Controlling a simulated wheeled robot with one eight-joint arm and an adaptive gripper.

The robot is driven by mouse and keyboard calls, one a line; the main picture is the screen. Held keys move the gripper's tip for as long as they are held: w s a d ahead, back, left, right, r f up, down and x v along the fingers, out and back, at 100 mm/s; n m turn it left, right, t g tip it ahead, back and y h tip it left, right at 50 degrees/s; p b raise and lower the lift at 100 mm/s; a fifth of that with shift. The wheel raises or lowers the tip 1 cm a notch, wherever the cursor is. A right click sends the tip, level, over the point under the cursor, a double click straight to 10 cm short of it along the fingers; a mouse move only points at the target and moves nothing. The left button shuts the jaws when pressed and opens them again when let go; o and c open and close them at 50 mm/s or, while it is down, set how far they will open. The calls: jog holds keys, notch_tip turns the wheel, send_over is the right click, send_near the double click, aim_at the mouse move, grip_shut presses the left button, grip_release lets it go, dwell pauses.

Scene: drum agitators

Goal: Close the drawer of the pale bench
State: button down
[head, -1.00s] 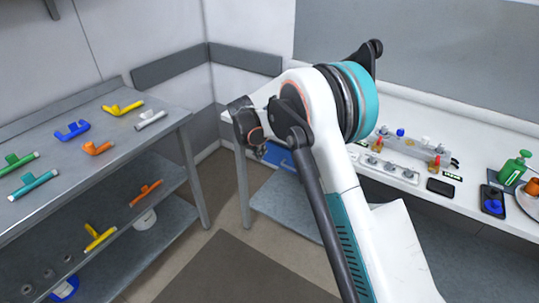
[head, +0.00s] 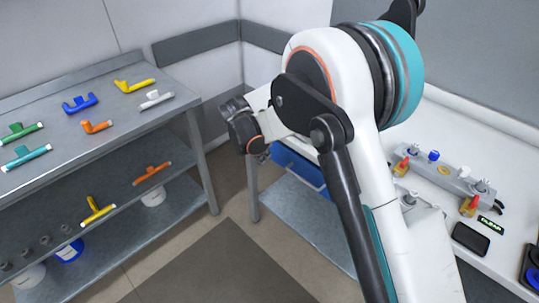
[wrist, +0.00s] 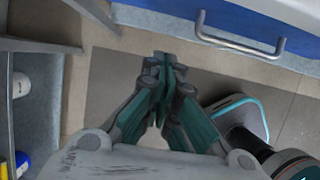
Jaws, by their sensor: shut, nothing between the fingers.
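The pale bench (head: 455,130) runs along the right side in the head view. Its blue drawer (head: 307,174) shows under the bench's left end, partly hidden by my arm, so how far out it stands is hard to tell. In the wrist view the blue drawer front (wrist: 275,22) is at the top right, with a metal bar handle (wrist: 240,45) on it. My gripper (wrist: 162,62) is shut and empty, left of the handle and apart from it in the picture. In the head view the fingertips are hard to make out near the drawer's left end.
A grey shelf unit (head: 60,142) with coloured pipe pieces stands on the left. A lower shelf (head: 305,215) lies under the bench. A valve block (head: 445,175) and a black phone-like slab (head: 470,240) rest on the bench top. Floor between the units is clear.

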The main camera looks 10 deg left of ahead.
aim_at(283, 160)
jog(key=shift+w+d+f+b, duration=0.75)
jog(key=shift+w+f, duration=0.2)
jog(key=shift+f, duration=0.3)
jog(key=shift+w+d+f+b, duration=0.75)
jog(key=shift+w+f, duration=0.15)
jog(key=shift+f, duration=0.35)
jog(key=shift+w+d+f+b, duration=0.7)
jog(key=shift+w+f, duration=0.25)
jog(key=shift+f, duration=0.3)
jog(key=shift+w+d+r, duration=0.15)
jog(key=shift+w+d, duration=0.55)
jog(key=shift+w, duration=0.3)
